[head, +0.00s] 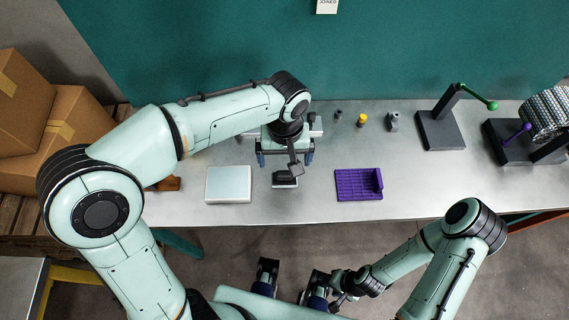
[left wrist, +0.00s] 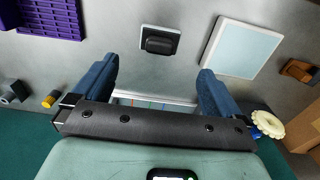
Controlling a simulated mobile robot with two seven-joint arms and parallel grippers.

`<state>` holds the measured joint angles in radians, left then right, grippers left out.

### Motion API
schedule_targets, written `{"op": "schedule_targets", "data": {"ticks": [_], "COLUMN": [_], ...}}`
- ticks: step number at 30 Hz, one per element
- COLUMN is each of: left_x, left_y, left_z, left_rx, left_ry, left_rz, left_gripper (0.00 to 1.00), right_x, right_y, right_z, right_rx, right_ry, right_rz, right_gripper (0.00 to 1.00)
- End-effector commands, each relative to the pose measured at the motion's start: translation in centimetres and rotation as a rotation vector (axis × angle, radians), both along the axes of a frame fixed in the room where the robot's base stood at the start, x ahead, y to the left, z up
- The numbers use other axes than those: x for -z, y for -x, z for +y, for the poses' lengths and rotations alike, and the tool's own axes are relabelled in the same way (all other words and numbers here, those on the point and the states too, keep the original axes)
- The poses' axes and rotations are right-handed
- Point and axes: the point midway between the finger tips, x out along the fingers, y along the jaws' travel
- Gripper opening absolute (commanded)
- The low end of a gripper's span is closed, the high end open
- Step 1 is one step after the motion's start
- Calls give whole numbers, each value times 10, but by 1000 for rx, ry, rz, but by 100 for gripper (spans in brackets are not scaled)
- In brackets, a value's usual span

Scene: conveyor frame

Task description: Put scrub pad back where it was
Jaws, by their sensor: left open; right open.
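A small black block with a pale edge underneath, which looks like the scrub pad (head: 285,180), lies on the grey metal table. It also shows in the left wrist view (left wrist: 159,41), just beyond my fingertips. I cannot tell its material. My left gripper (head: 285,158) is open over the table, just behind the block, with its fingers apart and nothing between them. In the left wrist view my left gripper (left wrist: 157,72) has one blue finger on each side. My right gripper (head: 293,277) is open and empty, low in front of the table edge.
A pale blue-white square plate (head: 228,184) lies left of the block, a purple ribbed holder (head: 358,185) right. A yellow-topped piece (head: 361,120) and small grey parts stand behind. A lever stand (head: 440,130) is further right. Cardboard boxes (head: 70,130) are at left. The table front is mostly clear.

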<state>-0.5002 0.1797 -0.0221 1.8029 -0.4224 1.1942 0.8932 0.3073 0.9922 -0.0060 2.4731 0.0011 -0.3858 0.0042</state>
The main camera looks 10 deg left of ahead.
Motion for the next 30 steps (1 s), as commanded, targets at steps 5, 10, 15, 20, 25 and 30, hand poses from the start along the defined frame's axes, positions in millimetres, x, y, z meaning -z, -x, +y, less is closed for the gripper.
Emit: {"op": "schedule_targets", "data": {"ticks": [5, 10, 15, 20, 25, 30], "left_x": [-25, -32, -32, -31, -31, -31], "left_y": [-1, 0, 0, 0, 0, 0], "left_z": [-1, 0, 0, 0, 0, 0], "left_rx": [1, 2, 1, 1, 1, 1], "left_ry": [1, 0, 0, 0, 0, 0], "left_rz": [-2, 0, 0, 0, 0, 0], "left_gripper": [99, 99, 99, 99, 99, 99], "right_x": [-5, -6, -5, -5, -5, -5], "right_y": [-2, -2, -2, -2, -2, -2], "right_z": [0, 0, 0, 0, 0, 0], "right_rx": [0, 0, 0, 0, 0, 0], "right_ry": [0, 0, 0, 0, 0, 0], "right_rz": [-2, -2, -2, -2, -2, -2], "right_gripper": [43, 43, 43, 43, 43, 43]}}
